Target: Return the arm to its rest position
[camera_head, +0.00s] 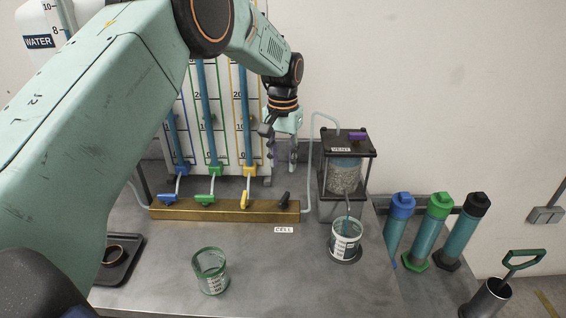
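My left arm comes in from the left and reaches across the top of the view. Its gripper (281,152) hangs above the back of the bench, behind the black lever (284,198). Its fingers point down and stand apart, with nothing seen between them. The brass manifold (226,210) carries a blue lever (168,198), a green lever (205,199), a yellow lever (245,199) and the black lever. The gripper appears clear of the levers. My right gripper is not in view.
A green-rimmed beaker (211,272) stands at the front. Another beaker (345,241) sits under the filter cell (345,172). Blue (397,228), green (431,226) and black-capped (463,232) cylinders stand right. A dark tray (119,270) lies left. The bench front between the beakers is clear.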

